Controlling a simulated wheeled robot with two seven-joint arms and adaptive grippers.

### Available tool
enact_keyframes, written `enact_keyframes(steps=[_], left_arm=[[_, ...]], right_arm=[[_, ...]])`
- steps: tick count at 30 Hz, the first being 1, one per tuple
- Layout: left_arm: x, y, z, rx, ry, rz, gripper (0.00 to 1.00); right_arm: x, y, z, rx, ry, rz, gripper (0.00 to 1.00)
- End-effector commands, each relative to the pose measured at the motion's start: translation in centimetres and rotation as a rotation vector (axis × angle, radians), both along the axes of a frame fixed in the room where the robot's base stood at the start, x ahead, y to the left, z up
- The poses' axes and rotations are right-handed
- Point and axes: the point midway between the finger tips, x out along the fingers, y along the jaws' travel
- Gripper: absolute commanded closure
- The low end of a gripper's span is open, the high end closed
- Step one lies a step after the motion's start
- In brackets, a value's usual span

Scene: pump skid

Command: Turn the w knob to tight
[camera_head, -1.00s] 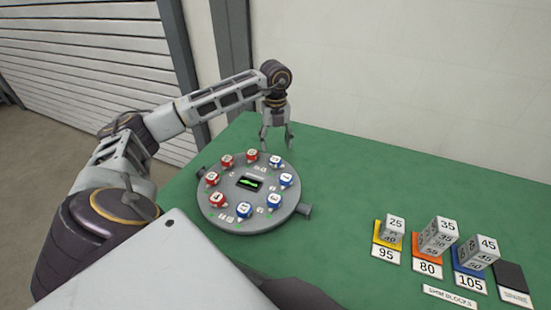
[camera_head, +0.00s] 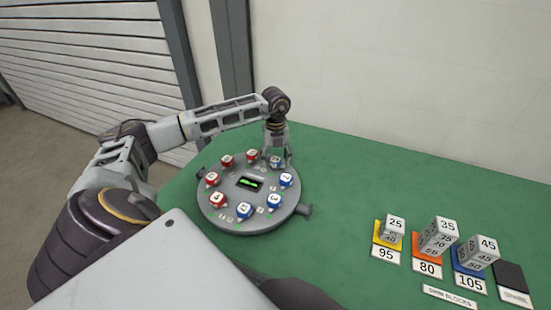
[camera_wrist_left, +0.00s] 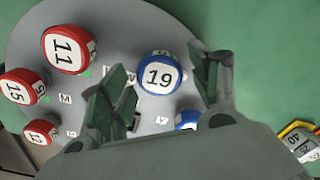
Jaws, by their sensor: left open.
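A round grey plate (camera_head: 222,216) lies on the green table and carries a ring of red and blue numbered knobs. The blue-sided knob topped 19 (camera_wrist_left: 160,73) has a small tag beside it that seems to read W, partly hidden by a finger. In the head view this knob (camera_head: 276,162) is at the plate's far right edge. My left gripper (camera_head: 277,154) is open, pointing down over it. In the left wrist view its fingers (camera_wrist_left: 163,72) are on either side of the knob, with gaps visible. No tight mark can be made out. My right gripper is not in view.
A red knob topped 11 (camera_wrist_left: 65,49) is close to the left finger, and another blue knob (camera_wrist_left: 187,119) is partly hidden below. A small display (camera_head: 250,184) is at the plate's centre. Shim blocks (camera_head: 438,237) stand on coloured cards at right. The table between is clear.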

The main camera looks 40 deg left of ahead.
Motion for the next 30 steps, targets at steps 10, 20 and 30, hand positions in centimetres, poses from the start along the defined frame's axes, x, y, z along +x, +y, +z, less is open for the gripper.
enact_keyframes(steps=[10, 20, 30], left_arm=[[0.0, 0.0, 0.0, 0.000, 0.000, 0.000, 0.75], [0.0, 0.0, 0.0, 0.000, 0.000, -0.014, 0.83], [0.0, 0.0, 0.0, 0.000, 0.000, -0.131, 0.83]], right_arm=[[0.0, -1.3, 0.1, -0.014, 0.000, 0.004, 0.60], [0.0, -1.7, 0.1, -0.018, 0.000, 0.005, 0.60], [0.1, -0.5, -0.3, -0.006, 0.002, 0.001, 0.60]])
